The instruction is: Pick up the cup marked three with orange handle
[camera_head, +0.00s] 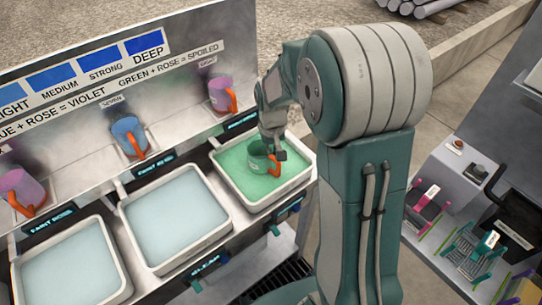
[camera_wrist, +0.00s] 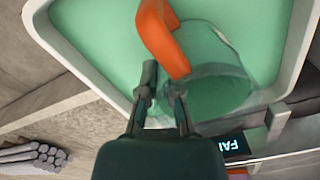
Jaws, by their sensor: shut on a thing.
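A green-tinted cup (camera_head: 258,156) with an orange handle (camera_head: 274,166) is in the tote of green liquid (camera_head: 230,192) at the right end of the row. Its marking is too small to read in the head view. My gripper (camera_head: 272,150) is shut on the cup near its rim. In the wrist view, the fingers (camera_wrist: 163,92) close at the cup's edge, beside the orange handle (camera_wrist: 163,38). The cup's pale, see-through wall (camera_wrist: 218,75) shows over the green liquid. I cannot tell how deep the cup sits.
A purple cup (camera_head: 220,92), a blue cup (camera_head: 126,132) and a pink cup (camera_head: 22,188), all orange-handled, stand on the back ledge. Two pale-blue totes (camera_head: 172,212) (camera_head: 75,268) sit left of the green one. A sign panel (camera_head: 120,70) rises behind. Another bench (camera_head: 455,190) is at right.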

